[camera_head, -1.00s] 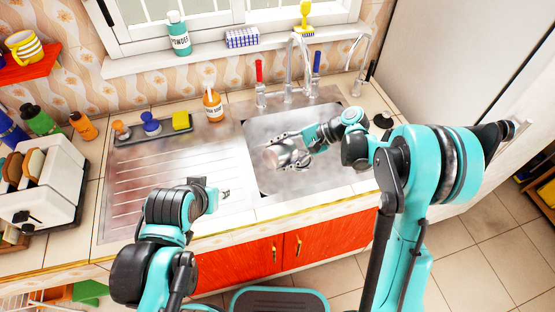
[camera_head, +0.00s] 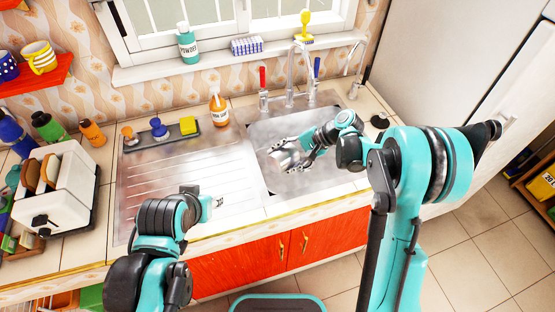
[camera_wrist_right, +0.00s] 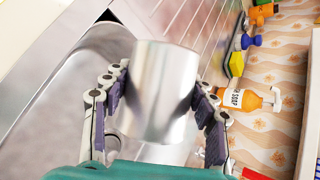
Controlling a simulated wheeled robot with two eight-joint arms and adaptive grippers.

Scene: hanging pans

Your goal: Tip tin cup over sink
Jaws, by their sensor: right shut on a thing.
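The shiny tin cup (camera_head: 285,157) is above the steel sink basin (camera_head: 268,127) in the head view. It looks strongly tilted, with its end toward the left. My right gripper (camera_head: 302,150) is shut on the cup. In the right wrist view, the cup (camera_wrist_right: 160,85) sits between the fingers of the gripper (camera_wrist_right: 160,110), one on each side. The cup's inside is not clear to see. My left gripper (camera_head: 207,204) is over the front of the ribbed drainboard, away from the cup. Its fingers are too small and covered to read.
Taps (camera_head: 291,85) stand behind the basin. An orange soap bottle (camera_head: 218,110) and a tray with a yellow sponge (camera_head: 188,125) are behind the drainboard (camera_head: 185,165). A toaster (camera_head: 55,190) stands at the left. Most of the drainboard is clear.

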